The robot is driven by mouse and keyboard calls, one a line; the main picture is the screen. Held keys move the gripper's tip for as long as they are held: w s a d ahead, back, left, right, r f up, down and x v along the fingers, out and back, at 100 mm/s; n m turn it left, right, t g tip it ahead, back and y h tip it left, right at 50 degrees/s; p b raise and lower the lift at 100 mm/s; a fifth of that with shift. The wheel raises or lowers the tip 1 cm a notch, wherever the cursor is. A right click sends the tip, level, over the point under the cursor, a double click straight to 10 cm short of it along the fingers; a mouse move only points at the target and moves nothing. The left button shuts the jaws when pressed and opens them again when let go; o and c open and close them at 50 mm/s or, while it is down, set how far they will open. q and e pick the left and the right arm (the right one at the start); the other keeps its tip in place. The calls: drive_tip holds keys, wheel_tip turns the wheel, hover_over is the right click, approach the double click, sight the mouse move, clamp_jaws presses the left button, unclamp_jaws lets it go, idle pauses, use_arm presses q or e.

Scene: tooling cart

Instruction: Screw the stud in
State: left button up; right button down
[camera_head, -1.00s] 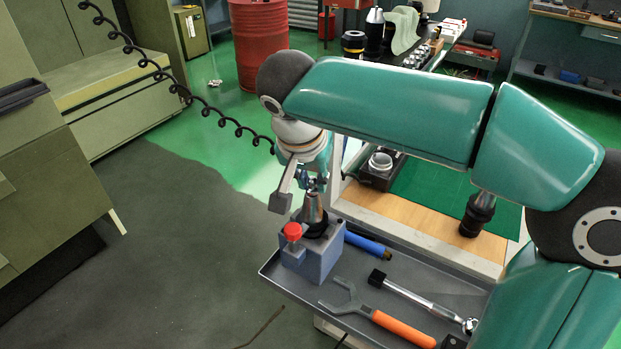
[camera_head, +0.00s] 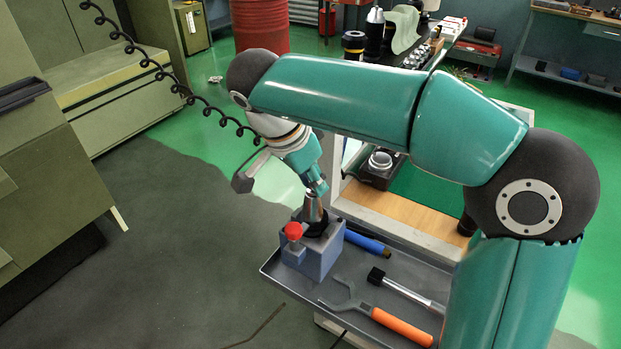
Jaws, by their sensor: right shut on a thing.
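A metal taper tool holder (camera_head: 312,208) stands upright, small end up, in a blue-grey block fixture (camera_head: 318,258) with a red knob (camera_head: 293,231). My right gripper (camera_head: 318,187) comes down from above with its fingertips at the top of the taper. It is shut on the stud, which is mostly hidden by the fingers. I cannot tell how deep the stud sits in the taper. My left gripper is not in view.
The fixture stands on a grey tray (camera_head: 275,270). Beside it lie a blue cylinder (camera_head: 366,243), an orange-handled fork wrench (camera_head: 402,327) and a black-headed metal tool (camera_head: 405,292). A wooden worktop with a green mat (camera_head: 430,185) lies behind.

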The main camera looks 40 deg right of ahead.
drive_tip(key=m+g+p, duration=0.1)
drive_tip(key=m, duration=0.1)
drive_tip(key=shift+r+m, duration=0.15)
drive_tip(key=shift+m, duration=0.25)
drive_tip(key=m+g, duration=0.1)
drive_tip(key=m, duration=0.1)
drive_tip(key=shift+m+p, duration=0.35)
drive_tip(key=shift+m, duration=0.05)
drive_tip(key=c, duration=0.9)
unclamp_jaws()
drive_tip(key=shift+c, duration=0.2)
drive_tip(key=shift+f, duration=0.2)
